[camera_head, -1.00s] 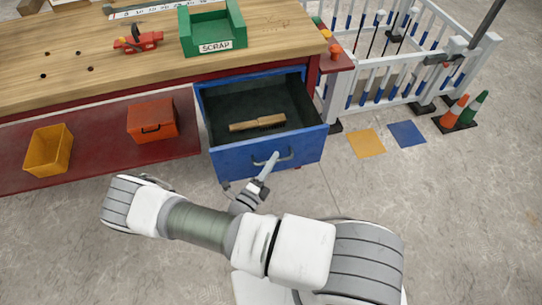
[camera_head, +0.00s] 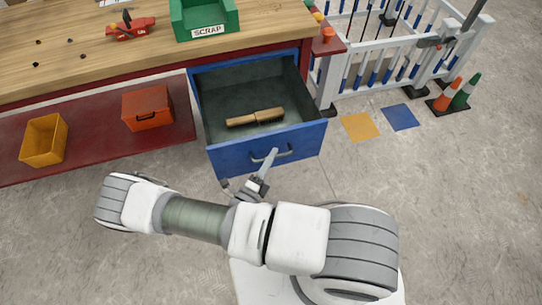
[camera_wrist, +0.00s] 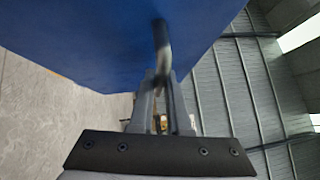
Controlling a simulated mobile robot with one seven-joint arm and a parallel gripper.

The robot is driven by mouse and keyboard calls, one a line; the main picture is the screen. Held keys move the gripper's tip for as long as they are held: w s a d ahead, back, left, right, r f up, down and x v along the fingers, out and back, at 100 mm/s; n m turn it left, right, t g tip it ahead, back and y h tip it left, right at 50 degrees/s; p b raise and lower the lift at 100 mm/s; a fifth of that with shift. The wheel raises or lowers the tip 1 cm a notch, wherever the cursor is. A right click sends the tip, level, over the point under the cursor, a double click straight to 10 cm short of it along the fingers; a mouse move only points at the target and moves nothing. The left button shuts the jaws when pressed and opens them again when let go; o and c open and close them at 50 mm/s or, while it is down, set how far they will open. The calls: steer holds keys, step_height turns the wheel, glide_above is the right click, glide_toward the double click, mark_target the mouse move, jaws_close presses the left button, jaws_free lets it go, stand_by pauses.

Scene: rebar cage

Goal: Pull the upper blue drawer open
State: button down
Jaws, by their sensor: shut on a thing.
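The upper blue drawer (camera_head: 235,157) stands far out from under the workbench. Its dark inside shows, with a wooden-handled brush-like piece (camera_head: 255,117) lying in it. The grey bar handle (camera_head: 284,153) is on the drawer's front. My gripper (camera_head: 266,162) is shut on the handle near its left part. In the wrist view the blue front (camera_wrist: 110,40) fills the upper left, and the handle (camera_wrist: 162,45) runs down between my gripper's fingers (camera_wrist: 163,85). The far end of the handle is blurred there.
The wooden bench top (camera_head: 80,55) carries a green SCRAP bin (camera_head: 205,18) and a red tool (camera_head: 130,26). A red lower shelf (camera_head: 85,150) holds an orange box (camera_head: 147,107) and a yellow bin (camera_head: 44,140). White fencing and cones (camera_head: 447,95) stand right. Floor in front is clear.

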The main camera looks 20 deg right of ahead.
steer(key=c, duration=0.9)
jaws_free()
steer(key=v, duration=1.2)
steer(key=shift+a, duration=0.1)
